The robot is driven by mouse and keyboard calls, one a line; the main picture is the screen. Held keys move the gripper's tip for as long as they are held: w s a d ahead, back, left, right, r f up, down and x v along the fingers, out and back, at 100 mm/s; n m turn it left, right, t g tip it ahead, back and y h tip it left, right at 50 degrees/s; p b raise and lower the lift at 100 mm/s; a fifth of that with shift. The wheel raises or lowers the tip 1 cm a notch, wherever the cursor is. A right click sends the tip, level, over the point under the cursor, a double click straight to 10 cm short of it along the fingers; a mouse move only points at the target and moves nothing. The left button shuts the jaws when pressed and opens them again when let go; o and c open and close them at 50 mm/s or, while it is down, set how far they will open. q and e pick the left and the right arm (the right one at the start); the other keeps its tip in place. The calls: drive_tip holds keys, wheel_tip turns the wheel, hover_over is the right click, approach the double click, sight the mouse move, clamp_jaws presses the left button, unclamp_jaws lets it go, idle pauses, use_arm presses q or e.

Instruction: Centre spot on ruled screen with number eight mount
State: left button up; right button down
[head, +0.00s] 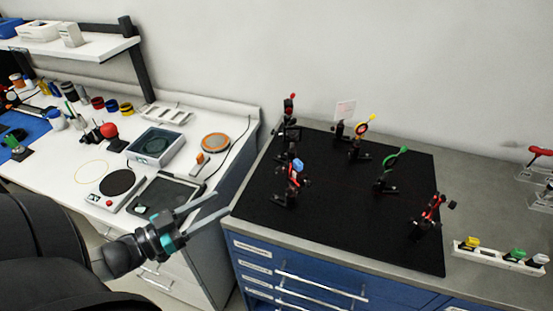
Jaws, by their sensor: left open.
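A black breadboard (340,237) on the grey bench carries several small optical mounts. A pale square plate (345,110), perhaps the ruled screen, stands at its back edge; any ruling or spot is too small to see. Near it are an orange-ringed mount (364,126) and a mount with a red top (290,107). A green-ringed mount (389,172), a red and black mount (430,213) and a blue and red mount (295,174) stand farther forward. No number is readable, so I cannot tell which is number eight. My left gripper (222,202) is open and empty, left of the breadboard's front-left corner.
A white tray (498,259) with coloured caps lies right of the breadboard. Blue drawers (300,278) are below. The left white bench holds a scale (117,185), a dark tray (165,196), a grey box (156,146) and an orange-rimmed disc (215,142). A shelf (95,46) is above.

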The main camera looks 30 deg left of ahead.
use_arm(q)
drive_tip(key=r, duration=0.1)
approach(277, 172)
drive_tip(key=x, duration=0.8)
drive_tip(key=shift+w, duration=0.15)
drive_tip(key=shift+c, duration=0.4)
clamp_jaws()
idle(0.3)
